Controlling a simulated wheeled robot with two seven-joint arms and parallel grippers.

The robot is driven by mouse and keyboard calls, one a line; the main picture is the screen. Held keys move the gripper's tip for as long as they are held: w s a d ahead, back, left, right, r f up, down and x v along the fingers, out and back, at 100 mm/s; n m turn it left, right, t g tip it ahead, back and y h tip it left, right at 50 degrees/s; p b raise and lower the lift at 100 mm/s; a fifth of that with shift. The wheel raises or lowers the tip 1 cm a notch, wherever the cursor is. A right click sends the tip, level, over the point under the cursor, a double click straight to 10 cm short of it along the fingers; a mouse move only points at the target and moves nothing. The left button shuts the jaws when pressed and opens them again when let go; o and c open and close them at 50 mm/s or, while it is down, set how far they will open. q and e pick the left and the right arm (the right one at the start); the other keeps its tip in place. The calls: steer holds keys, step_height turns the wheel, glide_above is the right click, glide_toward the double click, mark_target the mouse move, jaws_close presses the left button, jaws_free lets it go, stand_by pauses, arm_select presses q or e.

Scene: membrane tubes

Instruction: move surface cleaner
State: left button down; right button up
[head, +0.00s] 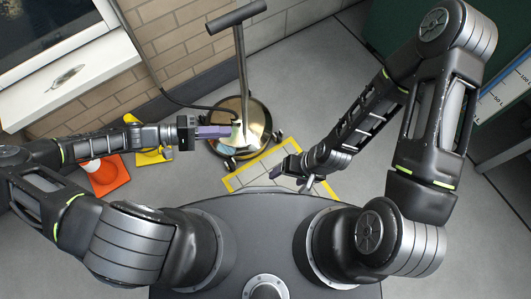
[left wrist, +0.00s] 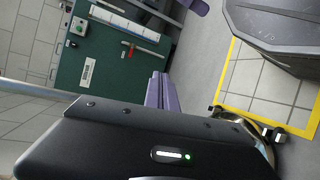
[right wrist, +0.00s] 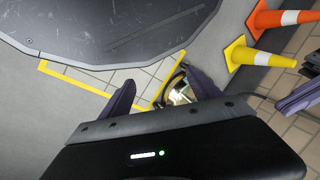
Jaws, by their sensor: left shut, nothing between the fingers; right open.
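The surface cleaner (head: 258,118) is a shiny round metal disc on small casters. An upright pole with a dark T-shaped handle (head: 236,16) rises from it. It stands near the brick wall at the top centre of the head view. My left gripper (head: 228,131) is shut and empty, and its purple fingers overlap the disc and the foot of the pole in the head view. Contact cannot be told. Part of the disc shows in the left wrist view (left wrist: 264,140), partly behind the gripper. My right gripper (right wrist: 160,92) is open and empty. Part of the disc (right wrist: 180,90) shows beyond its fingers.
A yellow-bordered tiled floor area (head: 240,180) lies in front of the cleaner, just ahead of my base. A white drawer unit (head: 60,90) and brick wall (head: 180,40) bound the upper left. A dark hose runs to the cleaner.

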arm_select(q)
steer(key=s+d+f+g+y, duration=0.35)
steer(key=s+d+f, duration=0.25)
steer(key=s, duration=0.2)
steer(key=s+a+f+y, duration=0.3)
steer(key=s+f+y, duration=0.1)
steer(key=s+y, duration=0.3)
steer(key=w+f+m+t+b, duration=0.1)
steer(key=w+f+b, duration=0.4)
steer(key=b, duration=0.5)
steer(key=shift+f+m+t+y, duration=0.3)
steer(key=shift+f+t+y, duration=0.15)
steer(key=shift+f+t, duration=0.35)
arm_select(e)
step_height(320, 180, down, 10)
steer(key=w+d, duration=0.1)
steer(key=w, duration=0.1)
steer(key=shift+d, duration=0.4)
arm_select(q)
steer(key=shift+a, duration=0.1)
arm_select(e)
steer(key=shift+c, duration=0.3)
